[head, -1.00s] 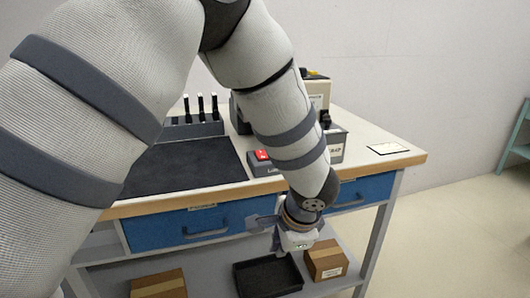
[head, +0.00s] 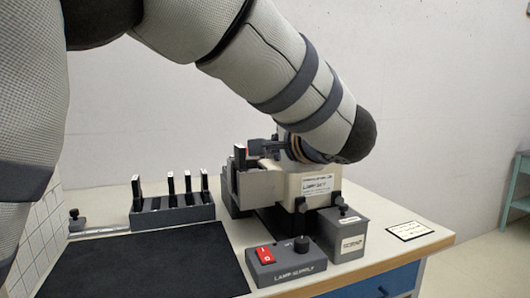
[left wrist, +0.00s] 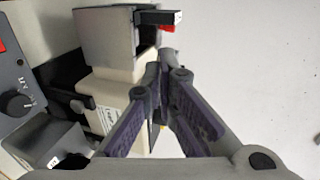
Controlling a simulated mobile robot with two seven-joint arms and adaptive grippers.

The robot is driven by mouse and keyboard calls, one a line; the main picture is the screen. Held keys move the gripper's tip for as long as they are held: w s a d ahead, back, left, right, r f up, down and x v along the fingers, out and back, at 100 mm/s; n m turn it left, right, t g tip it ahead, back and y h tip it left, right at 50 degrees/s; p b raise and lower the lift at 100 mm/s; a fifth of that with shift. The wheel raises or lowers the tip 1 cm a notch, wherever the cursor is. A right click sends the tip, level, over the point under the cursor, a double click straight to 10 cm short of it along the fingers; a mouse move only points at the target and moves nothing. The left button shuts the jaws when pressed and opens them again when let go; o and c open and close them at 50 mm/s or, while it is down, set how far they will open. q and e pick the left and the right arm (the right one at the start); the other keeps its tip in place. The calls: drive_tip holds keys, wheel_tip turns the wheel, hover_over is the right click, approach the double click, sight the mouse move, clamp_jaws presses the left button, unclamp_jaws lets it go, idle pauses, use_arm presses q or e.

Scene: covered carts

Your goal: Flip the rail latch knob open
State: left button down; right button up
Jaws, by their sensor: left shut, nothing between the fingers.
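The cream lamp unit (head: 318,182) stands on the bench on a dark base. A black knob (head: 300,205) is low on its front; it also shows as a dark lever (left wrist: 72,100) in the left wrist view. I cannot tell for sure that this is the rail latch knob, or how it is set. My left gripper (head: 254,148) is above the grey open box on the unit's left side. In the left wrist view its fingers (left wrist: 166,58) are shut and empty, close to the box and apart from the knob. My right gripper is not in view.
The grey box (head: 262,187) has a black slide (head: 240,158) standing at it. A lamp supply (head: 285,264) with red switch and a grey bin (head: 350,237) stand in front. A slide rack (head: 172,215) and black mat (head: 150,262) lie left. The bench's right side holds only a card (head: 410,231).

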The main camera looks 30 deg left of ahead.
use_arm(q)
drive_tip(key=r+x, duration=0.1)
drive_tip(key=x, duration=1.3)
drive_tip(key=shift+a, duration=0.15)
